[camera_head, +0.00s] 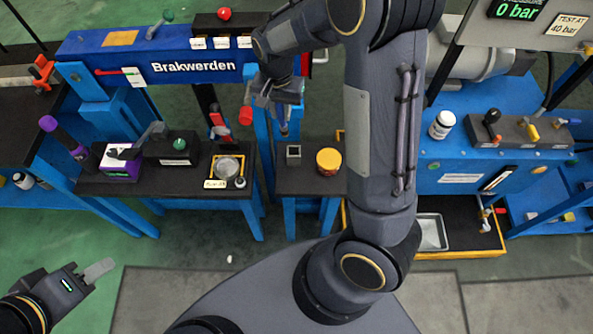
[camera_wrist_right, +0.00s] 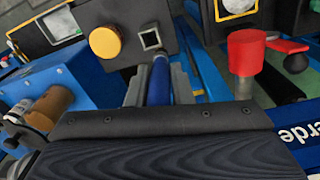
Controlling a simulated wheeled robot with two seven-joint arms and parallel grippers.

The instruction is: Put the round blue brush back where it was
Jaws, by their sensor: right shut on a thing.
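My right gripper (camera_head: 277,98) is shut on the round blue brush, in front of the blue beam. The brush's blue shaft (camera_wrist_right: 158,82) shows between the two grey fingers in the right wrist view, and part of it shows below the gripper (camera_head: 284,126) in the head view. A small square holder (camera_head: 293,151) stands on the narrow dark table; its opening (camera_wrist_right: 150,39) lies just beyond the brush's visible end in the wrist view. The brush looks above and apart from it; the exact gap is unclear. My left gripper (camera_head: 92,273) is at the lower left, away from the tables.
A red cylinder (camera_head: 246,116) is close left of the right gripper. The left table (camera_head: 130,185) carries tools and a dish. The blue beam (camera_head: 170,62) stands behind.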

